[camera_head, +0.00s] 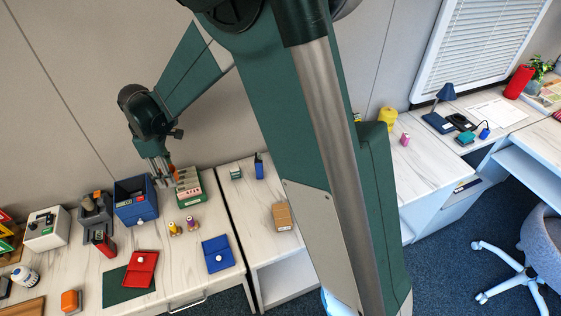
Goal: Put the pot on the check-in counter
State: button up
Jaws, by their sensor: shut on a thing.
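My gripper (163,180) points down over the left counter (190,275), just left of a green rack (189,187). It is shut on a small orange-red thing (173,171), mostly hidden by the fingers; I cannot tell for sure whether it is the pot. A leafy plant (542,66) stands at the far right, its pot hardly visible. I cannot tell which of the counters is the check-in counter. Pale marble-like counters run along the wall, one at the left, one in the middle (240,195) and one farther right (430,155).
Near my gripper stand a blue bin (136,206), two small yellowish figures (182,227), a blue folder (217,253) and a red folder (141,269). A cardboard-coloured box (282,216) is on the middle counter. My arm hides part of the counters. An office chair (540,250) stands right.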

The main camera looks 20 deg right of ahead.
jog(key=s+d+m, duration=0.2)
jog(key=s+d, duration=0.1)
jog(key=d, duration=1)
jog(key=m, duration=0.2)
send_over(251, 202)
jog(key=shift+f, duration=3.1)
jog(key=shift+s, duration=0.1)
jog(key=shift+f+b, duration=0.85)
jog(key=shift+f, duration=2.25)
jog(key=shift+f+b, duration=0.4)
jog(key=shift+f, duration=1.5)
jog(key=shift+f, duration=0.2)
